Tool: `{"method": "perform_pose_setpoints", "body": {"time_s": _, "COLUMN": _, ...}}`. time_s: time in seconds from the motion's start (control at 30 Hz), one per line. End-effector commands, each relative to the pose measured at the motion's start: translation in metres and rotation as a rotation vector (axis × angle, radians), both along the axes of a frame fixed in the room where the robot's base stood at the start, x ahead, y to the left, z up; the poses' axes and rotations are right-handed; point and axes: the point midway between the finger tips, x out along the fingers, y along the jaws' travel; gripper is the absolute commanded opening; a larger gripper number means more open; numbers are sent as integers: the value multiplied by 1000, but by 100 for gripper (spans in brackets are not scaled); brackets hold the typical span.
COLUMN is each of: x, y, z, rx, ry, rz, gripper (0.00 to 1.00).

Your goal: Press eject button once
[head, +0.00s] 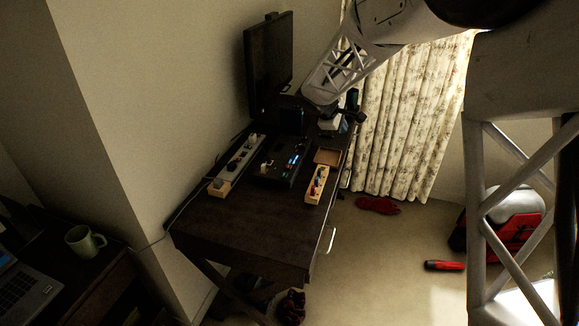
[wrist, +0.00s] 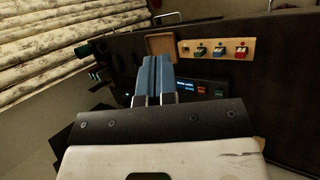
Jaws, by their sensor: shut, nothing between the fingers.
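A black device (head: 283,162) with a small lit blue display lies on the dark desk. In the wrist view, its front panel (wrist: 188,82) shows blue text and small orange and green buttons to the right of my fingers. The labels are too small to read, so I cannot tell which button is eject. My gripper (wrist: 156,60) is shut and empty, its two blue fingers side by side. In the wrist view the fingers hide part of the device. In the head view my arm reaches over the far end of the desk, and the fingertips are hard to make out.
A wooden strip with coloured switches (wrist: 215,49) lies beside the device, near a small wooden tray (wrist: 160,44). A long power strip (head: 235,166) lies on the device's other side. A dark monitor (head: 268,65) stands at the back. The desk's near end (head: 240,225) is bare.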

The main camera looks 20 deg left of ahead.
Motion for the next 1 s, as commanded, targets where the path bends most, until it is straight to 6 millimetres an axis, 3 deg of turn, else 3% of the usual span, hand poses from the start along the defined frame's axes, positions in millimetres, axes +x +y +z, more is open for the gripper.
{"method": "perform_pose_setpoints", "body": {"time_s": 0.3, "x": 35, "y": 70, "z": -44, "rx": -93, "ry": -1, "rz": 161, "gripper": 0}}
{"method": "perform_pose_setpoints", "body": {"time_s": 0.7, "x": 65, "y": 157, "z": -103, "rx": -204, "ry": -8, "rz": 353, "gripper": 0}}
{"method": "perform_pose_setpoints", "body": {"time_s": 1.0, "x": 73, "y": 191, "z": -127, "rx": -249, "ry": -12, "rz": 429, "gripper": 0}}
